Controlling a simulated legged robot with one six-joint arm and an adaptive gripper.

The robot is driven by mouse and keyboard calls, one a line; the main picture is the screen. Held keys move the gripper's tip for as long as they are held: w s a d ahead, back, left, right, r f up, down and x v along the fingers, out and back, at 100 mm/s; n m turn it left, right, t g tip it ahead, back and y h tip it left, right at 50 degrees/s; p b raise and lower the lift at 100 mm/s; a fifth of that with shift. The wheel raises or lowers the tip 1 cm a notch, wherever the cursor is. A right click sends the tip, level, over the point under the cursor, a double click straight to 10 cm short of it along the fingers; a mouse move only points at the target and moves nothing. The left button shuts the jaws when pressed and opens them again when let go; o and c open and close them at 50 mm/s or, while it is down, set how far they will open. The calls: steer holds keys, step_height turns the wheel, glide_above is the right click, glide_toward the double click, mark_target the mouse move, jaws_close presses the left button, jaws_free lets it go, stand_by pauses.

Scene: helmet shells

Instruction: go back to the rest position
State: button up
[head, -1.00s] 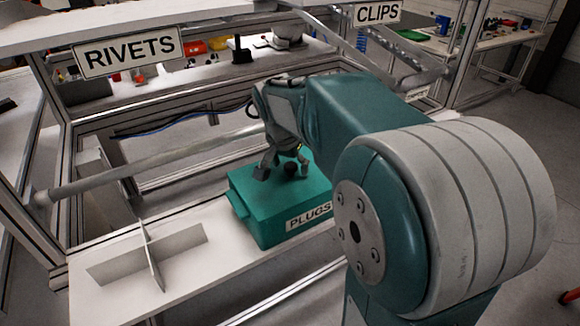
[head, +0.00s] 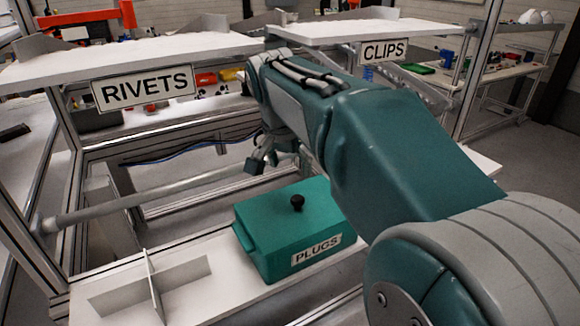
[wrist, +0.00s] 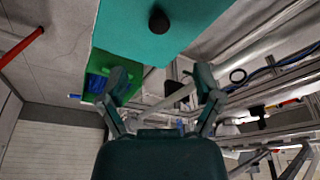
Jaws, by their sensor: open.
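My gripper (head: 268,160) hangs above and behind the green plugs box in the head view, partly hidden by my own arm. In the wrist view my gripper (wrist: 163,85) shows its two fingers spread wide with nothing between them. The green box labelled PLUGS (head: 262,237) stands on the white lower shelf with its lid on. Its black knob (head: 297,202) is bare, and my gripper is apart from it. In the wrist view the box lid (wrist: 120,30) and its knob (wrist: 159,20) show at the top.
A white cross-shaped divider (head: 180,280) stands on the lower shelf left of the box. The RIVETS shelf (head: 60,66) and CLIPS shelf (head: 400,30) are above. A grey rail (head: 120,202) runs behind the lower shelf.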

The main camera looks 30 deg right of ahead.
steer(key=s+a+f+n+t+y, duration=0.1)
steer(key=s+a+f+n, duration=0.3)
steer(key=s, duration=0.4)
steer(key=s+a+f+n+t+y, duration=0.1)
steer(key=s+a+f+n+t, duration=0.1)
steer(key=s+a+f+n, duration=0.3)
steer(key=s+n, duration=0.1)
steer(key=s, duration=0.3)
steer(key=shift+s+a+n+t+y, duration=0.15)
steer(key=shift+a+n+t+y, duration=0.15)
steer(key=shift+a+n+t, duration=0.1)
